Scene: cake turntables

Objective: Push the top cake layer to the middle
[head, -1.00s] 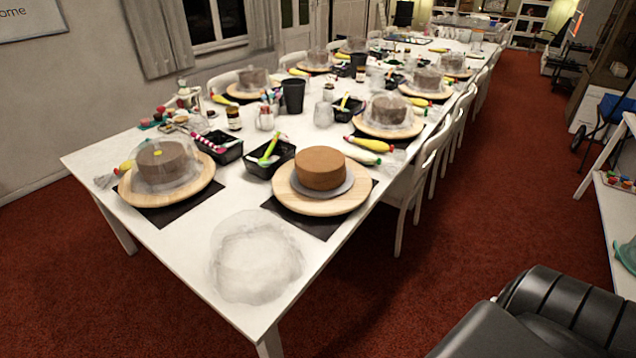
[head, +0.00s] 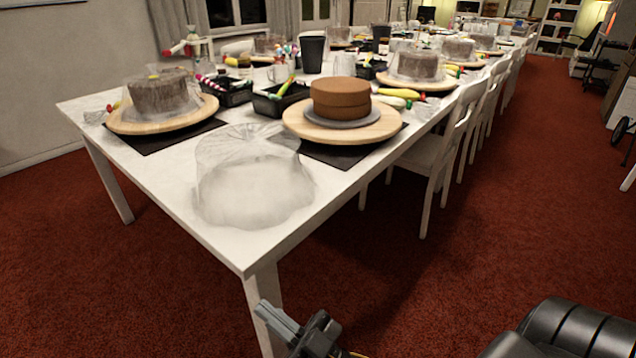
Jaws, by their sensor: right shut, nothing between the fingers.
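An uncovered brown cake stands on a grey disc (head: 341,123) on a round wooden turntable (head: 300,127) near the table's front right edge. Its top cake layer (head: 340,92) rests on a bottom layer (head: 342,113) of similar width. The top layer looks close to flush, perhaps slightly to the left; the exact offset is hard to tell. My right gripper (head: 270,316) is at the bottom of the head view, below and in front of the table corner, well apart from the cake. It is shut and empty. My left gripper is out of view.
A clear plastic cover (head: 254,185) stands on the white table (head: 160,190) in front of the turntable. A covered cake (head: 160,95) is to the left. Black trays (head: 274,104) with tools are behind. A white chair (head: 436,150) stands at the table's right side; red carpet is open in front.

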